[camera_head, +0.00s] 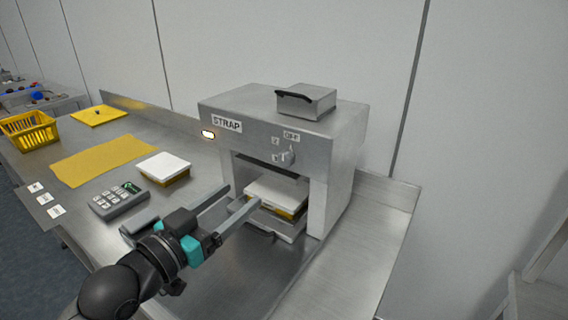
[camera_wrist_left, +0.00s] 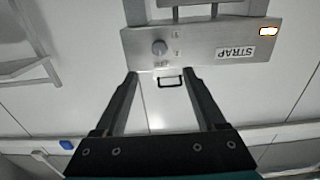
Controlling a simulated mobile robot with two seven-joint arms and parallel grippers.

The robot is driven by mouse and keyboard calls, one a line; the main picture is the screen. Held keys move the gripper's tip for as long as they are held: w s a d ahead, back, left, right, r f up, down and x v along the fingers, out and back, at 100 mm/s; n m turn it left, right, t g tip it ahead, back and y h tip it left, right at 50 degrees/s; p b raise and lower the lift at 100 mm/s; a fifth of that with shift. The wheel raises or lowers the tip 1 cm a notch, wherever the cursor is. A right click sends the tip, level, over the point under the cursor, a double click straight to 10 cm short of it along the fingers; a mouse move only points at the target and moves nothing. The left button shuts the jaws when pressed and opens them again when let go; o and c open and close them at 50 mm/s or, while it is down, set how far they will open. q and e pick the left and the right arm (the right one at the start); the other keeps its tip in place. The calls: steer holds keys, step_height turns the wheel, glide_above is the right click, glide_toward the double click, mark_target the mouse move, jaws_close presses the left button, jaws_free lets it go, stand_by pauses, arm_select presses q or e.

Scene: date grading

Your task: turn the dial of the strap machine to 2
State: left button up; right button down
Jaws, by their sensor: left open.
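The strap machine (camera_head: 330,160) is a grey metal box with a STRAP label and a lit indicator (camera_head: 208,134) on its front. Its dial (camera_head: 284,157) is a small round knob at the front's right, with the marks 2 and OFF above it. It also shows in the left wrist view (camera_wrist_left: 159,47), upside down. I cannot tell which mark it points at. My left gripper (camera_head: 241,197) is open and empty, in front of the machine and apart from the dial. In the left wrist view its two fingers (camera_wrist_left: 161,76) point toward the machine front. My right gripper is not in view.
A white-topped yellow box (camera_head: 278,192) sits in the machine's opening; a similar box (camera_head: 164,167) stands left on the steel table (camera_head: 235,285). A keypad (camera_head: 118,200), yellow mat (camera_head: 103,158) and yellow basket (camera_head: 29,130) lie further left. A handled metal block (camera_head: 307,101) tops the machine.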

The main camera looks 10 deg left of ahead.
mark_target(283, 162)
arm_select(q)
steer(key=x, duration=1.3)
steer(key=shift+w+d, duration=0.2)
steer(key=shift+w, duration=0.1)
steer(key=shift+c, duration=0.3)
jaws_close()
